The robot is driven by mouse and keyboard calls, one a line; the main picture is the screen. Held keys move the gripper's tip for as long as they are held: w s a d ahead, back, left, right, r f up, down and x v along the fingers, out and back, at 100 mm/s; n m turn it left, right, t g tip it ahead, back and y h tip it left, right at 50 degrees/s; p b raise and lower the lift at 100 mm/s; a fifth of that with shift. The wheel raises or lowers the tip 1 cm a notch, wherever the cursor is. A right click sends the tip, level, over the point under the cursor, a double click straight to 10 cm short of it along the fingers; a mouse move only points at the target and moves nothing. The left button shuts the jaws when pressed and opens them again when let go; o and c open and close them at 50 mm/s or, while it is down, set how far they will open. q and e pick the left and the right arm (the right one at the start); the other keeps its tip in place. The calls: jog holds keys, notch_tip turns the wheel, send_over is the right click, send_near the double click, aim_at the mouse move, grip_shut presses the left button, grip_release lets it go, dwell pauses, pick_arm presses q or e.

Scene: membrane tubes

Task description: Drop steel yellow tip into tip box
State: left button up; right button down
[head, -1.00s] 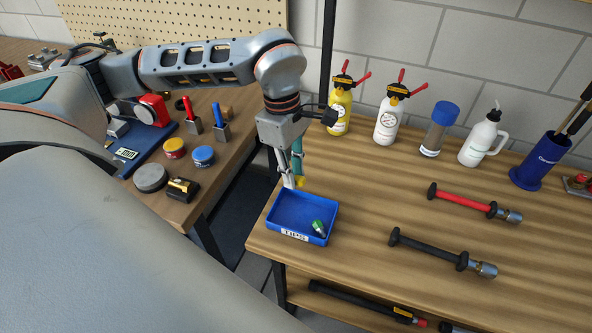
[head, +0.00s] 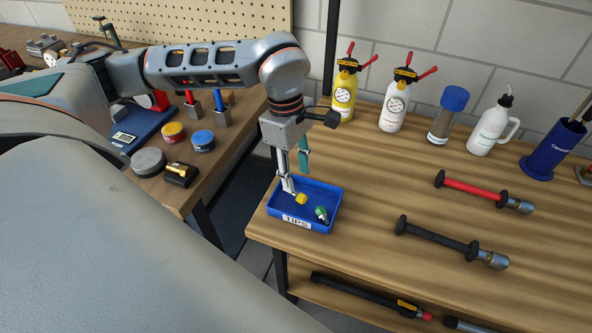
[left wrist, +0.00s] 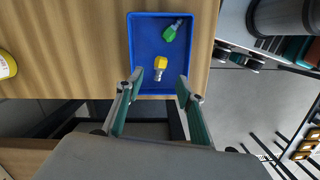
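The blue tip box (head: 325,224), labelled TIPS, sits at the left front corner of the right-hand bench. The steel yellow tip (head: 301,198) lies inside it, and it also shows in the left wrist view (left wrist: 160,64) with its steel end toward my gripper. A green tip (head: 321,213) lies beside it in the box, apart from it; it also shows in the left wrist view (left wrist: 170,34). My left gripper (head: 296,180) is above the box's left part. In the left wrist view its fingers (left wrist: 172,86) are spread with nothing between them. My right gripper is not in view.
A red-handled tool (head: 480,190) and a black-handled tool (head: 450,241) lie right of the box. A yellow bottle (head: 343,95) and a white bottle (head: 395,106) stand along the wall. A gap separates this bench from the left bench.

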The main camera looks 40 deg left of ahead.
pick_arm(q)
notch_tip(320, 180, up, 12)
jog(key=a, duration=0.1)
jog(key=shift+a, duration=0.2)
dwell(0.4)
jog(key=shift+f, duration=0.1)
dwell(0.3)
